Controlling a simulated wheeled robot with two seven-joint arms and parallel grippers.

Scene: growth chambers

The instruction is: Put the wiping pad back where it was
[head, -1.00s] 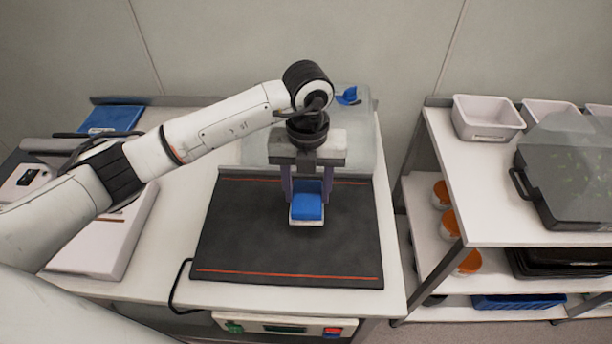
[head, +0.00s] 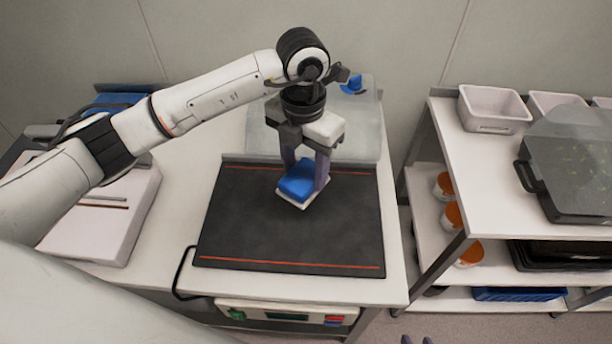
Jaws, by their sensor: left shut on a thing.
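The wiping pad (head: 297,187) is a blue block on a white base. My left gripper (head: 304,178) comes down from above and is shut on it, one finger at each side. The pad is turned at an angle over the far half of the black mat (head: 290,237). I cannot tell whether its underside touches the mat. Two purple fingertips of my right gripper (head: 416,340) just show at the bottom edge, with a gap between them; the rest is out of view.
A translucent panel (head: 262,137) with a blue piece (head: 352,84) lies behind the mat. A white device (head: 100,225) stands to the left. A shelf at right holds white bins (head: 492,110), a dark lidded tray (head: 578,200) and orange-filled cups (head: 453,216). The mat's near half is clear.

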